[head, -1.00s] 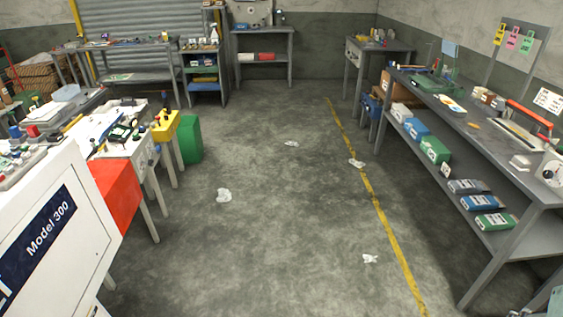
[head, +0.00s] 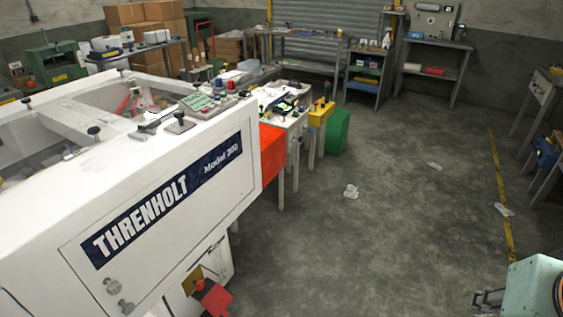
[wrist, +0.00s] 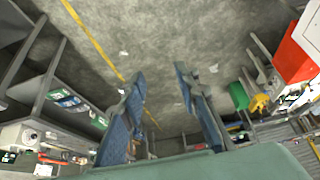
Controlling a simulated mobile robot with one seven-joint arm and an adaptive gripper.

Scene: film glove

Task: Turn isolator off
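A red handle on a yellow plate, which looks like the isolator (head: 212,297), is on the lower side of the white Threnholt Model 300 machine (head: 75,215). It is at the bottom edge of the head view, and its lower part may be cut off. My gripper (head: 487,299) is at the lower right of the head view, well to the right of the isolator and apart from it. In the wrist view my gripper (wrist: 160,74) has its two blue-padded fingers spread with nothing between them. The isolator is not recognisable in the wrist view.
Bare concrete floor (head: 390,220) lies between the machine and my gripper, with white scraps (head: 351,191) on it. A red box-like part (head: 272,152) and a green bin (head: 338,131) stand beyond the machine. A shelved bench (wrist: 60,85) shows in the wrist view.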

